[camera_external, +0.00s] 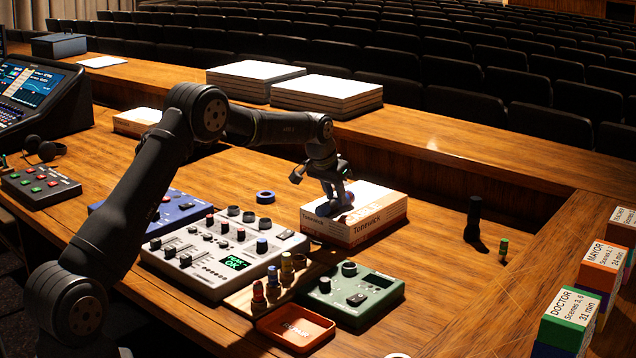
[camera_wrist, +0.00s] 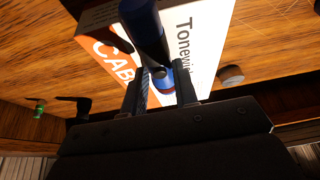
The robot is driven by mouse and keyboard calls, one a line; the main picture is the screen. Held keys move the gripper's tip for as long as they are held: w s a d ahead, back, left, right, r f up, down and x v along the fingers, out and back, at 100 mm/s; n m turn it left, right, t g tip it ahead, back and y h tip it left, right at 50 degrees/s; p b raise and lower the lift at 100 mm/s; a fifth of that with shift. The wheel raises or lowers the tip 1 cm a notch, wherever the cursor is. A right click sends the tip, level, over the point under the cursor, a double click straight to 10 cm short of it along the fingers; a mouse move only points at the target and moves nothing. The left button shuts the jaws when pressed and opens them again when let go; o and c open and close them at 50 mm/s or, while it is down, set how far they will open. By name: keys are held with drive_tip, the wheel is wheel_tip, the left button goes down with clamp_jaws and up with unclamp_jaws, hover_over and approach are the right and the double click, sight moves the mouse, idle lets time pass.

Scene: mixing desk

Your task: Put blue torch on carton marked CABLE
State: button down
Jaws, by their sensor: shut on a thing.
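The carton marked CABLE (camera_external: 372,231) is white and orange, lying flat on the desk right of the mixer. It also shows in the wrist view (camera_wrist: 205,50), with the words CAB and Tonewi readable. My gripper (camera_external: 335,203) is low over the carton's top. In the wrist view my gripper (camera_wrist: 160,88) is shut on the blue torch (camera_wrist: 147,28), a dark blue cylinder with a brighter blue and red end between the fingers. In the external view the torch is small and partly covered by the fingers. I cannot tell whether it touches the carton.
A black upright cylinder (camera_external: 474,222) and a small green-topped piece (camera_external: 503,251) stand on clear desk to the right. A grey mixer (camera_external: 215,255), a green box (camera_external: 362,296) and an orange tray (camera_external: 296,329) lie left and in front. Labelled boxes (camera_external: 567,318) line the right edge.

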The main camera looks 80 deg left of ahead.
drive_tip(key=c, duration=1.1)
unclamp_jaws()
drive_tip(key=shift+f, duration=0.15)
drive_tip(key=shift+d+r, duration=0.1)
drive_tip(key=shift+r, duration=0.4)
drive_tip(key=v, duration=1.1)
drive_tip(key=shift+s+r, duration=0.1)
